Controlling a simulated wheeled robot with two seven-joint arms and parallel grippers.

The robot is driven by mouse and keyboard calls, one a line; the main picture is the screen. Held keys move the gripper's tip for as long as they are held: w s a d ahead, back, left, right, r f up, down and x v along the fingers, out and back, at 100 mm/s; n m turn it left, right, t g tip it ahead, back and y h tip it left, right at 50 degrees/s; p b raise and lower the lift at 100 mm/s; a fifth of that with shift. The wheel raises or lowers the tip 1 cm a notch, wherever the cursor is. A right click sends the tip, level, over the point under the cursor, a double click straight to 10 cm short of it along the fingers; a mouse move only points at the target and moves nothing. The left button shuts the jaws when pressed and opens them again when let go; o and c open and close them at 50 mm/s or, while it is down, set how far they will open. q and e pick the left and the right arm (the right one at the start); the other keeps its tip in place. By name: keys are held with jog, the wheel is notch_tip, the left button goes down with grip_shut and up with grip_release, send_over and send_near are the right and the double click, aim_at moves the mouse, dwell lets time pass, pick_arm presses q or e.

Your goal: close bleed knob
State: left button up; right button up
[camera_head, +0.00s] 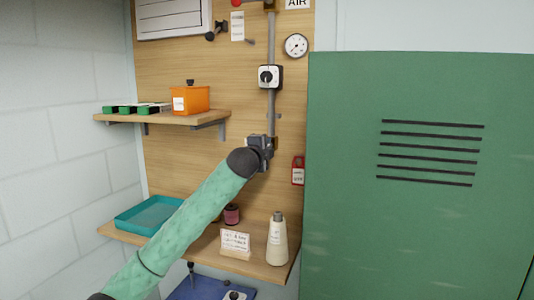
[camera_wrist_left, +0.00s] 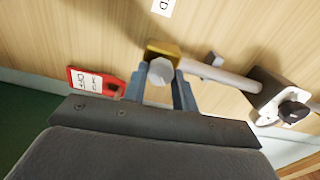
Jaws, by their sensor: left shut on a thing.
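The bleed knob (camera_wrist_left: 160,71) is a pale grey, faceted knob on a brass fitting (camera_wrist_left: 163,48) at the end of a grey pipe (camera_wrist_left: 222,75). My left gripper (camera_head: 268,146) is at the lower end of that pipe on the wooden board in the head view. In the left wrist view the two fingers of the left gripper (camera_wrist_left: 160,88) stand on either side of the knob and are shut on it. In the head view the gripper hides the knob. My right gripper is not in view.
A red tag (camera_head: 298,171) hangs right of the gripper. A black-knobbed valve (camera_head: 268,77) and a gauge (camera_head: 296,45) are above. A shelf (camera_head: 215,119) holds an orange box (camera_head: 190,100). A lower shelf (camera_head: 205,254) holds a teal tray (camera_head: 148,213) and a cone (camera_head: 277,243). A green cabinet (camera_head: 420,240) stands right.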

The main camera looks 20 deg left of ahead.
pick_arm(q)
jog(key=n+b, duration=0.3)
jog(key=n, duration=0.7)
jog(key=shift+f, duration=0.2)
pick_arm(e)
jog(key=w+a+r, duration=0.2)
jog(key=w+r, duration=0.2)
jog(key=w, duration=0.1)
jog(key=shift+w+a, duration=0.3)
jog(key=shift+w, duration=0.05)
pick_arm(q)
jog(key=shift+n, duration=0.3)
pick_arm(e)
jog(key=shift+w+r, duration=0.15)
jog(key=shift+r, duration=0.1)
pick_arm(q)
jog(key=o, duration=1)
jog(key=shift+a+r, duration=0.1)
jog(key=shift+c, duration=0.2)
